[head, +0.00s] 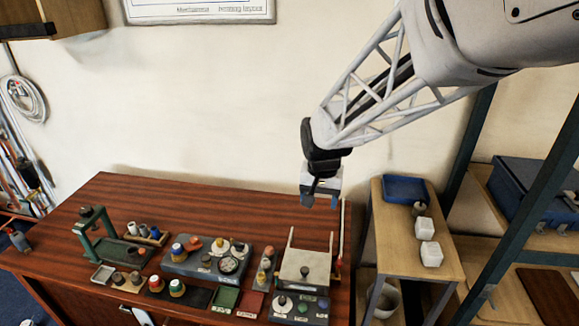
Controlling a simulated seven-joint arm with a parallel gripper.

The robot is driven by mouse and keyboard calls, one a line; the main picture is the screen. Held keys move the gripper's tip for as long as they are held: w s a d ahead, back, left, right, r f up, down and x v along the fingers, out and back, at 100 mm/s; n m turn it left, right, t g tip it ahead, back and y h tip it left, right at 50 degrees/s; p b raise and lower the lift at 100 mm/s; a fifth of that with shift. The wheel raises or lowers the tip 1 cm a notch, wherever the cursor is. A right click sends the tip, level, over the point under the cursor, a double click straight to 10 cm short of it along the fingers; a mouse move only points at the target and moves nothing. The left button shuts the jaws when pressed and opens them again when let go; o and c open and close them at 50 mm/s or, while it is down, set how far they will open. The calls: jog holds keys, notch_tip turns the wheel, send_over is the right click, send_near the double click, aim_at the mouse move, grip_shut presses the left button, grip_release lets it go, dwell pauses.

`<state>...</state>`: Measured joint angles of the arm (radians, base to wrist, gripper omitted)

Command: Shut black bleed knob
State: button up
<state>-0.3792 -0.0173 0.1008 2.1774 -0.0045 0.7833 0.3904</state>
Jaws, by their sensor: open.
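My gripper (321,202) hangs open and empty, pointing down, in the air over the back right part of the wooden bench. Below it stands a pale box with uprights (302,262), with a small dark knob (304,271) on it. In front of that is a dark panel (300,316) carrying a pale disc with a dark centre (281,301) and other small dark knobs. Which of these is the black bleed knob, and whether it is open or shut, is too small to tell. My gripper is apart from all of them.
A grey block with several knobs and a gauge (208,264) stands mid-bench. A green press stand (94,235) is at left. The bench's back strip is clear.

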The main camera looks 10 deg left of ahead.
jog(key=w+a+f, duration=0.5)
jog(key=a+f, duration=0.4)
jog(key=a, duration=0.4)
jog(key=g, duration=0.1)
send_over(239, 243)
notch_tip(239, 243, down, 11)
jog(key=shift+a+f, duration=0.1)
jog(key=shift+f, duration=0.15)
jog(key=shift+f, duration=3.75)
jog(key=c, duration=0.9)
